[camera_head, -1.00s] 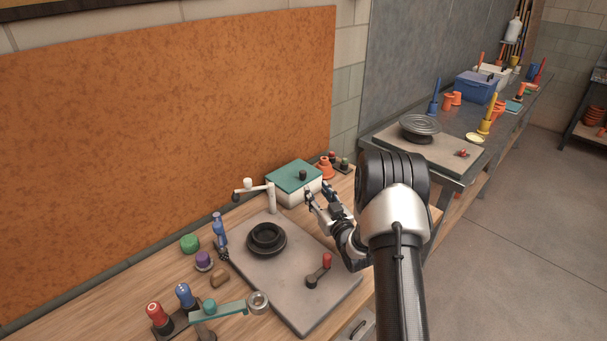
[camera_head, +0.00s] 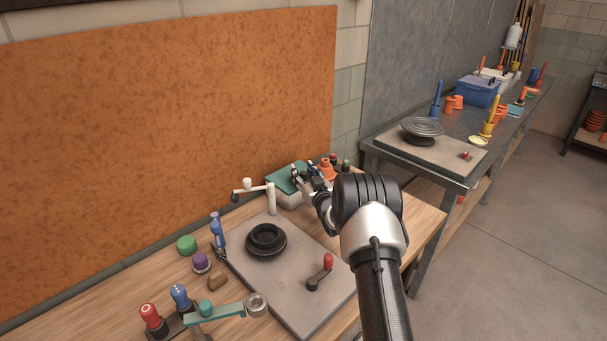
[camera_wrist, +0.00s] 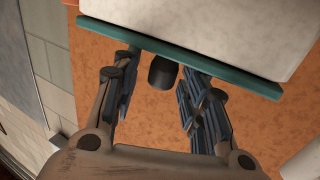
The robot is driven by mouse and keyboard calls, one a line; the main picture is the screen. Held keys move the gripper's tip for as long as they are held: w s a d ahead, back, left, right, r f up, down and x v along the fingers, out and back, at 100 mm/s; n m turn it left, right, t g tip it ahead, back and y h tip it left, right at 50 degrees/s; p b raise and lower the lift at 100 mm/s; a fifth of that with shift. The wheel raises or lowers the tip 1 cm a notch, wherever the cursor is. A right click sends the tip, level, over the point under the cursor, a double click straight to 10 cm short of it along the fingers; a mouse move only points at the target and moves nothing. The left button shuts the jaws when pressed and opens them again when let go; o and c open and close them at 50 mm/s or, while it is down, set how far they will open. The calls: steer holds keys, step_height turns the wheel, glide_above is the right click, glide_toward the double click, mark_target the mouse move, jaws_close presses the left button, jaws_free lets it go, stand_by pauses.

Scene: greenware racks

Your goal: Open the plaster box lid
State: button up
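The plaster box is a white box (camera_head: 291,203) with a flat teal lid (camera_head: 283,182), at the back of the wooden bench in the head view. The lid lies on the box. In the wrist view the white box (camera_wrist: 215,25) and teal lid (camera_wrist: 235,68) appear inverted, with the lid's black knob (camera_wrist: 163,72) in the middle. My gripper (camera_head: 305,173) is at the lid. In the wrist view its fingers are apart, one on each side of the knob, with gaps visible. In the head view the gripper hides the knob and part of the lid.
A white post with an arm (camera_head: 270,197) stands left of the box. Small orange and dark items (camera_head: 327,168) stand right of it.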

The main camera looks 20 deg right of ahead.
steer(key=shift+c, duration=0.4)
jaws_close()
